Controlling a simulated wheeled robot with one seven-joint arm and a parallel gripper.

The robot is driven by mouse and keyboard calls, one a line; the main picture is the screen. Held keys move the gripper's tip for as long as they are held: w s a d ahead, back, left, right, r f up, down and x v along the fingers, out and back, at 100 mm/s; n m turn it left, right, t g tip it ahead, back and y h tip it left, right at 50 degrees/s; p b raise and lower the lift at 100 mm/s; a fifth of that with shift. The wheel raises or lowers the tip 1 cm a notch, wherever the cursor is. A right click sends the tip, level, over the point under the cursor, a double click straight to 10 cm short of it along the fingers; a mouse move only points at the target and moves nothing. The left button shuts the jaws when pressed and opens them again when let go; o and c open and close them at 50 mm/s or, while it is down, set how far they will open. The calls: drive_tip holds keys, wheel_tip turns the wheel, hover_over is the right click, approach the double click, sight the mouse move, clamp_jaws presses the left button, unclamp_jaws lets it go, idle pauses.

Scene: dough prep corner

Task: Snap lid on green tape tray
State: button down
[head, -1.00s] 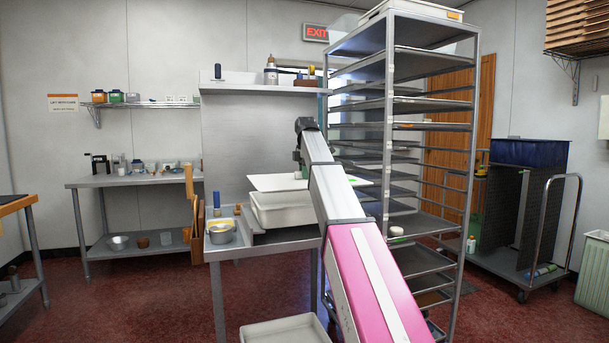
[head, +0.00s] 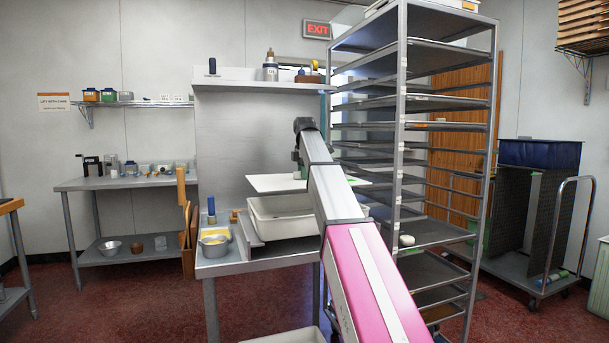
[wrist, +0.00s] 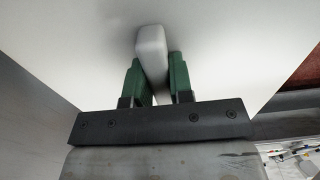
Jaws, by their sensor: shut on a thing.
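The lid (head: 268,184) is a flat white sheet, held roughly level over the white tray (head: 280,227) on the steel bench. A narrow gap seems to show between the lid's near edge and the tray's rim. In the wrist view, my gripper (wrist: 153,75) is shut on the pale grey handle (wrist: 151,45) of the lid, with a green finger on each side. In the head view my own arm hides most of the gripper and the right part of the tray. I see no green tape on the visible tray side.
A metal bowl (head: 214,244) stands on the bench left of the tray. A tall steel rack (head: 404,150) stands close on the right. A shelf (head: 262,86) runs above the bench. Another white tray (head: 290,336) is low in front.

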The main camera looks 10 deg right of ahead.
drive_tip(key=shift+f, duration=0.1)
wheel_tip(320, 180, down, 7)
idle(0.8)
drive_tip(key=shift+f, duration=0.75)
idle(1.3)
drive_tip(key=c, duration=0.9)
unclamp_jaws()
